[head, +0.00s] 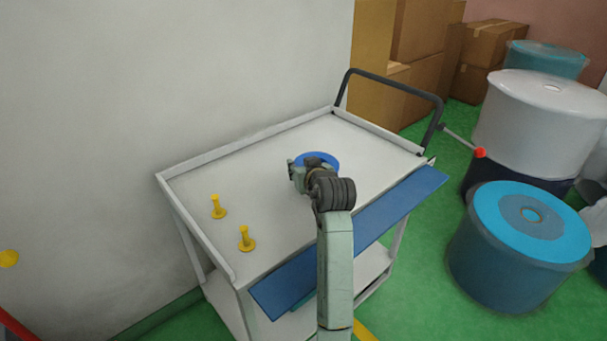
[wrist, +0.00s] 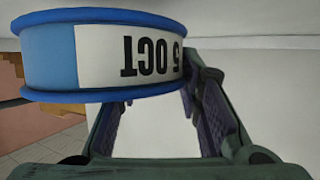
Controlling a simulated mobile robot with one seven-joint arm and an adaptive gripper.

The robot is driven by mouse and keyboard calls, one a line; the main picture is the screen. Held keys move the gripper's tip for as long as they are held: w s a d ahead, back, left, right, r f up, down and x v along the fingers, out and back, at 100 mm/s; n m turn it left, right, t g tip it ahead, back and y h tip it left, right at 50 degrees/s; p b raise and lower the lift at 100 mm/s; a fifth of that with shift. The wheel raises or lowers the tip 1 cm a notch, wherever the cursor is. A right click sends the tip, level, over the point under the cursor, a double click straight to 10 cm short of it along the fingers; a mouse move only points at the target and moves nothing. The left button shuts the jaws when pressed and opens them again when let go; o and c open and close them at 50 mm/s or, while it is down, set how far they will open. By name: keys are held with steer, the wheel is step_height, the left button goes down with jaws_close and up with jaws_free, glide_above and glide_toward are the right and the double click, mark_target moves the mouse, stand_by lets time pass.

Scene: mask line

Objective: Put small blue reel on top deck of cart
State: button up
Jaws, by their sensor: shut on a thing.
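The small blue reel (head: 321,158) has blue rims and, in the wrist view (wrist: 52,55), a white label with upside-down dark lettering ending in OCT. My gripper (head: 304,170) is shut on the reel, over the far half of the cart's top deck (head: 285,219). In the head view my wrist and gripper partly cover the reel. I cannot tell whether the reel touches the deck or hangs just above it. The deck is a white tray with low raised edges.
Two yellow pegs (head: 217,207) (head: 246,239) stand on the deck's left part. A blue panel (head: 405,203) runs along the near side, and a black handle (head: 394,84) rises at the far end. Large drums (head: 520,268) and cardboard boxes (head: 418,30) stand beyond. A wall (head: 170,80) flanks the cart.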

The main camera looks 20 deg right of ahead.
steer(key=shift+w+d+f, duration=0.15)
steer(key=shift+w+d, duration=0.2)
steer(key=shift+d, duration=0.05)
steer(key=shift+f+p, duration=0.45)
steer(key=shift+f, duration=1.2)
steer(key=shift+f, duration=0.1)
steer(key=o, duration=1.2)
steer(key=b+v, duration=0.2)
steer(key=v, duration=1)
